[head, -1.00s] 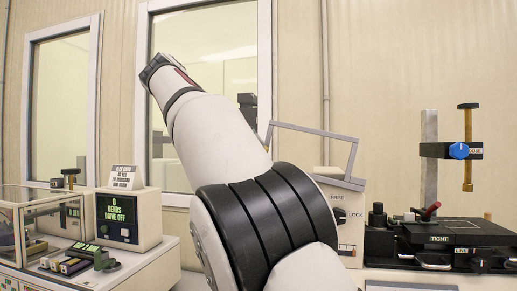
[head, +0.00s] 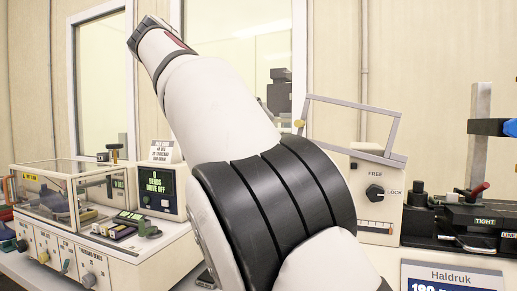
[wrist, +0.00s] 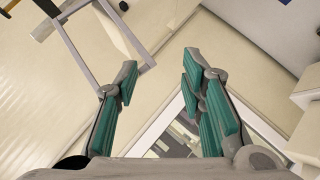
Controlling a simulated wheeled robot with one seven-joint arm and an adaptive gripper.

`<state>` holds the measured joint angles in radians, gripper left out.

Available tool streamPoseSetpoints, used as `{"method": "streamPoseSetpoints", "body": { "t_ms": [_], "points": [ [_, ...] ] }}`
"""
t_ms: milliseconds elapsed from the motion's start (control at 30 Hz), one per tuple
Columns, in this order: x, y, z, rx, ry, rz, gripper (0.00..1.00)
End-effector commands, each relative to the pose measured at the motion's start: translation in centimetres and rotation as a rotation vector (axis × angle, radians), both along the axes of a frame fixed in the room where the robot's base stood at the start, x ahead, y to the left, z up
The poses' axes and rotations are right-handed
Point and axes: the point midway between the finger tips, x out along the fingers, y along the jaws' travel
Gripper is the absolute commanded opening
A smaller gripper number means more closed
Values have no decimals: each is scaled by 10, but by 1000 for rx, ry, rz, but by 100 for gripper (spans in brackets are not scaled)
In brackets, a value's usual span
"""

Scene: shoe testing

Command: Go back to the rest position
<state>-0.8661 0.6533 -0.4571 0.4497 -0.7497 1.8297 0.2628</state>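My gripper (wrist: 160,85) shows in the wrist view with its two green-padded fingers spread well apart and nothing between them. It is open and empty, with the wall and a window frame (wrist: 165,125) beyond it. In the head view my white and black arm rises through the middle of the picture and leans to the upper left. The gripper itself cannot be made out in the head view.
A bending machine (head: 100,235) with a clear cover and a "DRIVE OFF" display (head: 157,188) stands at left. A FREE/LOCK box (head: 374,200) with a grey frame (head: 350,105) is right of my arm. A clamp fixture (head: 480,215) and a "Haldruk" sign (head: 452,276) are at far right.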

Motion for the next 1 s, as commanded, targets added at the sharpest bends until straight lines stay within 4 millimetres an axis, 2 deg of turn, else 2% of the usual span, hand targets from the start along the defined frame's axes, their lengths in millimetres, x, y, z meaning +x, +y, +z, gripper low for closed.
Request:
{"method": "streamPoseSetpoints", "body": {
  "t_ms": [67,167,333,467,600,700,867,1000],
  "points": [
    [1,-3,0,3,3,0,36],
    [4,-21,0,21,28,0,36],
    [8,-86,-9,105,117,22,36],
    [-3,-138,-25,198,186,59,36],
    [-29,-180,-47,301,235,104,36],
    [-55,-201,-66,375,255,138,36],
    [-106,-223,-100,484,268,186,36],
    [-156,-230,-134,568,259,220,36]
  ]
}}
